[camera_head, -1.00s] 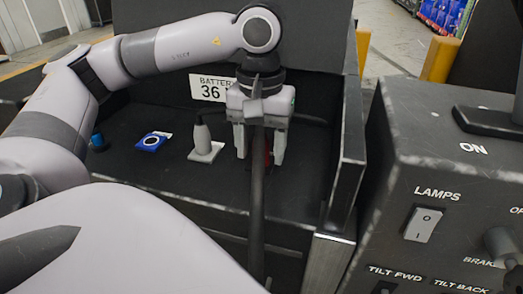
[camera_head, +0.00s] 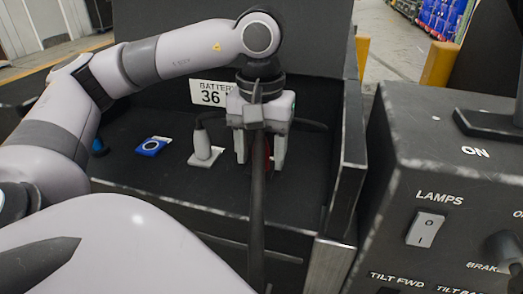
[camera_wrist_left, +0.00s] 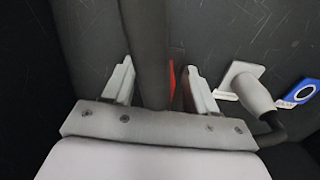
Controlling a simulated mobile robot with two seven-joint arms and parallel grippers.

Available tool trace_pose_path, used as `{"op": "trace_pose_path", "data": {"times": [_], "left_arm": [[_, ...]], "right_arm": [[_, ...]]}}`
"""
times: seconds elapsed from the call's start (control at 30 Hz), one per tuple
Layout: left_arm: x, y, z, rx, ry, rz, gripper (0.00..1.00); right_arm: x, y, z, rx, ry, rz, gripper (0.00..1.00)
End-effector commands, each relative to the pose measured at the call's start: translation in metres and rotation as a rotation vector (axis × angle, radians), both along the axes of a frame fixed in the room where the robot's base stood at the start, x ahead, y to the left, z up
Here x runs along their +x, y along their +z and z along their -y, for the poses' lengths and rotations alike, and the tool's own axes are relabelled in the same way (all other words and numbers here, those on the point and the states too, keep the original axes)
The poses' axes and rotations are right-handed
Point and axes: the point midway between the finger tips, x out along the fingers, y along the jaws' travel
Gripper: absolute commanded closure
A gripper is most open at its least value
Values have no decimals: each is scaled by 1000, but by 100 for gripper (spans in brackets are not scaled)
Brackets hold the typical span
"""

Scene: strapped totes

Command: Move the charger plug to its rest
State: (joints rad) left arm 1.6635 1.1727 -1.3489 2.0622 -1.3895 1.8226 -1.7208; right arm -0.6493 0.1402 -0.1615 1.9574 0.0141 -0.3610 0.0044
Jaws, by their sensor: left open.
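A grey plug-shaped piece (camera_head: 202,146) with a black cable at its top stands on a white plate (camera_head: 206,160); I take it for the charger plug. It shows in the left wrist view (camera_wrist_left: 253,92), right of the fingers. My left gripper (camera_head: 260,165) points down to the right of it, open and apart from it. In the left wrist view my left gripper (camera_wrist_left: 158,82) has a thick dark bar or cable (camera_wrist_left: 148,50) between its fingers. A red piece (camera_wrist_left: 171,78) shows beside that bar, mostly hidden. I cannot tell which piece is the rest. My right gripper is not in view.
A blue piece with a white ring (camera_head: 152,146) lies left of the white plate. The dark compartment has a right wall (camera_head: 345,170) and a back with a battery label (camera_head: 209,93). A switch panel (camera_head: 450,170) stands at the right.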

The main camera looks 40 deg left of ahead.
Motion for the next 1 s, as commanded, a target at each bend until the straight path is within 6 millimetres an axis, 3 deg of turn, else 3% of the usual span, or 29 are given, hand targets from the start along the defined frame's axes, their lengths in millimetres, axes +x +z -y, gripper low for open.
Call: {"op": "trace_pose_path", "data": {"times": [0.7, 0.73, 0.9, 1.0], "left_arm": [[0, 0, 0, 1, 0, 0, 43], [0, 0, 0, 0, 0, 0, 46], [0, 0, 0, 0, 0, 0, 100], [0, 0, 0, 0, 0, 0, 100]], "right_arm": [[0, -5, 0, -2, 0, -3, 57], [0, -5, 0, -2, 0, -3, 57], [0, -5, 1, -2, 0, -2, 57], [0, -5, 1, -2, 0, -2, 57]]}}
